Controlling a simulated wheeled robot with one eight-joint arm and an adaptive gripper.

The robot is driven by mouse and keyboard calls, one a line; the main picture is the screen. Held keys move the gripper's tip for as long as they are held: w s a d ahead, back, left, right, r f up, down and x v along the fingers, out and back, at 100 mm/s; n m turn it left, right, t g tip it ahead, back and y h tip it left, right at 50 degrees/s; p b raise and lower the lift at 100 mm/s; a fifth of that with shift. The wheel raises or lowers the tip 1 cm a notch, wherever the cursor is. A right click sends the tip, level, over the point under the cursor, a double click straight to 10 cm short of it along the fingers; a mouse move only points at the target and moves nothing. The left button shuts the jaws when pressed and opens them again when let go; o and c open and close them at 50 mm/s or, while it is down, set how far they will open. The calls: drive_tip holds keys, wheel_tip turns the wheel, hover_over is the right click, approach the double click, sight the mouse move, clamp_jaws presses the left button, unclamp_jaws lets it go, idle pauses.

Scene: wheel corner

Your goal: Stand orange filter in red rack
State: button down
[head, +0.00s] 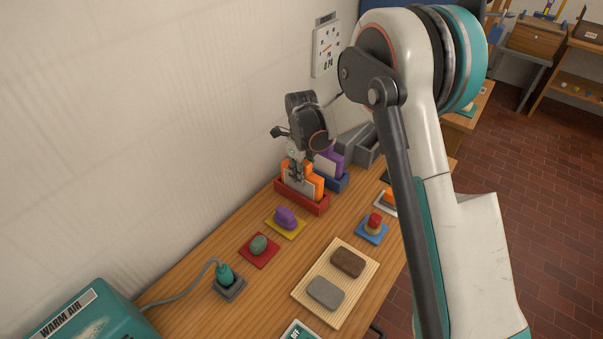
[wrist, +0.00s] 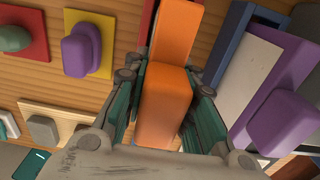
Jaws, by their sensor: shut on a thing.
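The orange filter (head: 318,185) has a pale middle panel and is upright at the red rack (head: 303,202). Its lower edge is hidden behind the rack's front wall, so I cannot tell whether it rests on the bottom. My gripper (head: 297,176) is above the rack, shut on the filter's top grip. In the wrist view the orange grip (wrist: 164,108) lies between the teal fingers of my gripper (wrist: 162,100). A strip of the red rack (wrist: 147,20) shows beside the filter there.
A blue rack (head: 340,183) with a purple filter (head: 334,160) stands close behind to the right; the purple filter also shows in the wrist view (wrist: 287,115). A purple object (head: 286,217) on a yellow mat lies in front. Grey holders (head: 367,148) stand farther back, and the wall is near on the left.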

drive_tip(key=shift+f, duration=0.2)
drive_tip(key=c, duration=1.3)
unclamp_jaws()
drive_tip(key=shift+r, duration=0.1)
wheel_tip(320, 180, up, 12)
drive_tip(key=shift+r+p, duration=0.2)
drive_tip(key=shift+p, duration=1)
